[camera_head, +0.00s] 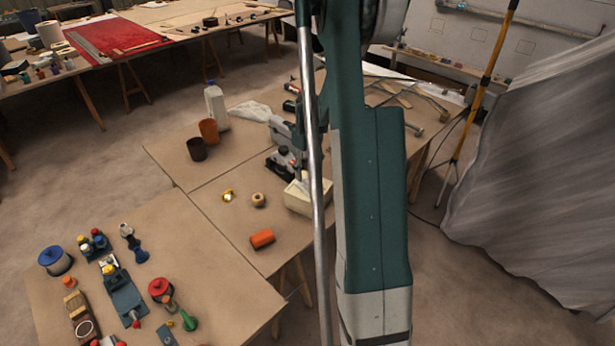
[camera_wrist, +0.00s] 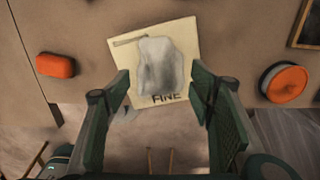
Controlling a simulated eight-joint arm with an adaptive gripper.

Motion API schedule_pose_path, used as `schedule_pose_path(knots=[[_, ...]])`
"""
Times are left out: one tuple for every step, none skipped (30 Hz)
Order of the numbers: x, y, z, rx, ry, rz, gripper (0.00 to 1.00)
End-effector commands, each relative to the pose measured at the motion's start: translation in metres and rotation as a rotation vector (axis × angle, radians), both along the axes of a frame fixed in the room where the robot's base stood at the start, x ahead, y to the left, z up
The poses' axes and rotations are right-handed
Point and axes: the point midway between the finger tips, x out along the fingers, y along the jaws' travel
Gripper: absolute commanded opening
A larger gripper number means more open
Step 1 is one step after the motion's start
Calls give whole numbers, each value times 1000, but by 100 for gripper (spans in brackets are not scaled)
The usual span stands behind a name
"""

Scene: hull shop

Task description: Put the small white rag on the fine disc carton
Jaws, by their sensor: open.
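The fine disc carton (camera_wrist: 188,35) is a pale cream box marked FINE, below my gripper in the wrist view. In the head view the carton (camera_head: 298,203) stands on the workbench, partly hidden by my arm. The small white rag (camera_wrist: 159,68) is a crumpled grey-white cloth lying over the middle of the carton's top, its lower edge close to the lettering. My gripper (camera_wrist: 161,72) is open, with one finger on each side of the rag and nothing held between them. Its height above the rag is hard to tell.
An orange block (camera_head: 262,238) lies near the carton; the wrist view shows it left. A round orange-topped thing (camera_wrist: 286,83) sits right of the carton. Bare bench surrounds the carton's left side.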

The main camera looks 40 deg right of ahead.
Motion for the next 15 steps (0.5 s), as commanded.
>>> schedule_pose_path(knots=[[-1,0,8,0,0,0,54],[-1,0,12,0,0,0,54],[0,0,18,0,0,0,54],[0,0,22,0,0,0,54],[0,0,27,0,0,0,54],[0,0,32,0,0,0,54],[0,0,37,0,0,0,54],[-1,0,40,0,0,0,54],[0,0,45,0,0,0,54],[0,0,48,0,0,0,54],[0,-1,52,0,0,0,54],[0,-1,55,0,0,0,54],[0,0,58,0,0,0,54],[0,0,60,0,0,0,54],[0,0,63,0,0,0,54]])
